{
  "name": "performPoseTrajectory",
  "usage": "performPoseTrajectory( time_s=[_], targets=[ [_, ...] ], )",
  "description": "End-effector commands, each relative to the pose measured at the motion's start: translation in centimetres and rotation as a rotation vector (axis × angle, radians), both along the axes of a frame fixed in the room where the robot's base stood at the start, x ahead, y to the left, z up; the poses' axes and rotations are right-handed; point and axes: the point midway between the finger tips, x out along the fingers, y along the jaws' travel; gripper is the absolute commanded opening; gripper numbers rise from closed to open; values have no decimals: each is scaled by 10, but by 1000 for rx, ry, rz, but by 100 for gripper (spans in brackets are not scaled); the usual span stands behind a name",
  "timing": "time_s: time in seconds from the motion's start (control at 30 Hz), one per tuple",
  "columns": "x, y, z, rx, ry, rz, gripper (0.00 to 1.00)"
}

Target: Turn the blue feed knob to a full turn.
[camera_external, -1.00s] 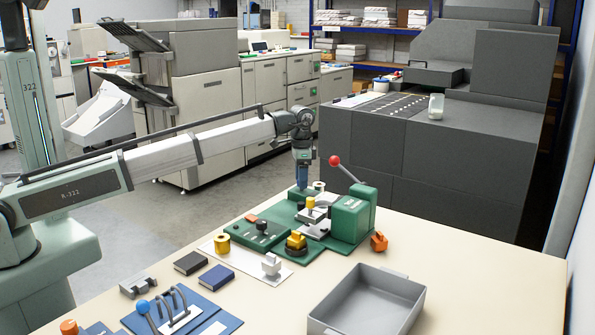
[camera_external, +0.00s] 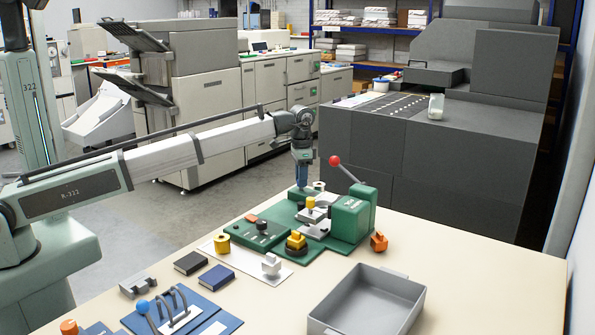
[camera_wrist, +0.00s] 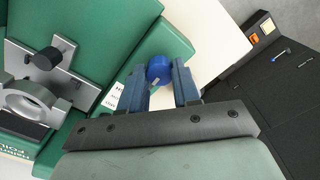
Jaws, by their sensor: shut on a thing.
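The blue feed knob (camera_wrist: 159,69) sits at the edge of the green machine in the wrist view. It is a round knob with a small pale mark on its side. My gripper (camera_wrist: 160,82) has its two blue-grey fingers on either side of the knob, shut on it. In the external view my gripper (camera_external: 302,177) points straight down at the back left of the green machine (camera_external: 349,218). The knob is hidden there behind the fingers. A white label lies beside the left finger in the wrist view, partly covered.
The machine has a red-balled lever (camera_external: 335,160) at its right and a metal clamp with a black knob (camera_wrist: 47,59). A grey tray (camera_external: 372,298), yellow and orange pieces, small dark boxes and a blue binder lie on the cream table. The table's right side is mostly clear.

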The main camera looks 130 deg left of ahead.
Motion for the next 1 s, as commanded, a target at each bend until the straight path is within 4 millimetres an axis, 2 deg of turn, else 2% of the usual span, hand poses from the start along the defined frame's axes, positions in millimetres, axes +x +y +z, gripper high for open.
performPoseTrajectory(
  time_s=[0.33,0.37,0.6,0.87,1.0],
  targets=[
    [0,0,0,0,0,26,1],
    [0,0,0,0,0,26,33],
    [0,0,0,0,0,26,56],
    [0,0,1,0,0,26,57],
    [0,1,10,1,-1,26,57]
  ],
)
